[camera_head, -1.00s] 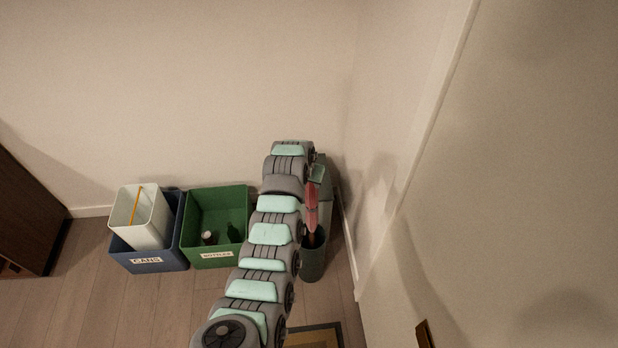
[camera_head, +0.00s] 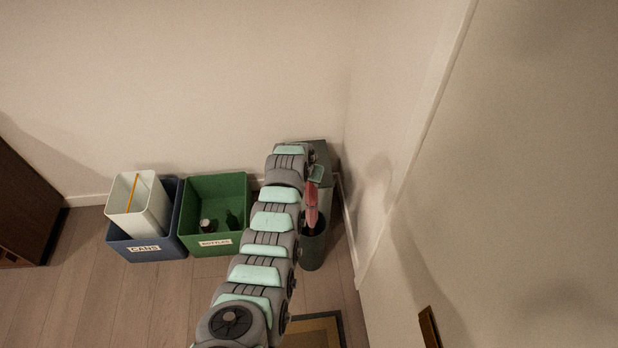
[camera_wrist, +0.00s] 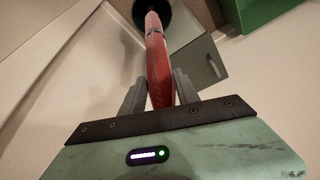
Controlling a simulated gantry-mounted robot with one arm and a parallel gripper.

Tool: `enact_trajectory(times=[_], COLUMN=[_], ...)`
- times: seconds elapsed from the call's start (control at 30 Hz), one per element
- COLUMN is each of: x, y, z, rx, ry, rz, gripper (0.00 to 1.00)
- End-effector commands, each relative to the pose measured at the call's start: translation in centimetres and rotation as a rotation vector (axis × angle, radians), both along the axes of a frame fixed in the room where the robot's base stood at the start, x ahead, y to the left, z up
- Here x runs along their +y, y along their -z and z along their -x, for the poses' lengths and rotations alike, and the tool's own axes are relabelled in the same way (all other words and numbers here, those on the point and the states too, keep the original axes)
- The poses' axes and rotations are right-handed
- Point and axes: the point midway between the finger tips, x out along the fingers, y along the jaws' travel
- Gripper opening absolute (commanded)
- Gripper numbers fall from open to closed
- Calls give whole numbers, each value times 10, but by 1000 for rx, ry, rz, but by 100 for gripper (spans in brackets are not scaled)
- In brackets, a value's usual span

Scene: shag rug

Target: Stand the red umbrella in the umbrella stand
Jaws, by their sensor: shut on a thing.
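The red umbrella (camera_head: 311,206) is upright in the head view, with its lower end inside the mouth of the dark umbrella stand (camera_head: 313,254). My gripper (camera_head: 315,176) is at the umbrella's upper part, above the stand. In the wrist view, my gripper (camera_wrist: 160,92) has its two fingers on either side of the red umbrella (camera_wrist: 157,62) and is shut on it. The umbrella runs from the fingers to the stand's dark round opening (camera_wrist: 140,14). Its tip is hidden inside the stand.
A grey box (camera_head: 322,151) stands behind the umbrella stand, by the corner. A green bottles bin (camera_head: 214,242) and a blue cans bin (camera_head: 160,254), holding a white bin (camera_head: 122,190), stand to the left. The wall is close on the right. A mat (camera_head: 325,330) lies in front.

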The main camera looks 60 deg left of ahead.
Motion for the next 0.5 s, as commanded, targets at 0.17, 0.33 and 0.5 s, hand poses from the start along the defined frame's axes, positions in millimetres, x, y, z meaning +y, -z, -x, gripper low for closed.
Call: enact_trajectory(times=[0.17,0.33,0.5], x=[0,0,0], y=[17,27,33], z=[0,-1,-1], rx=[0,0,-1], ry=[0,1,1], rz=[1,0,0], gripper=[0,0,0])
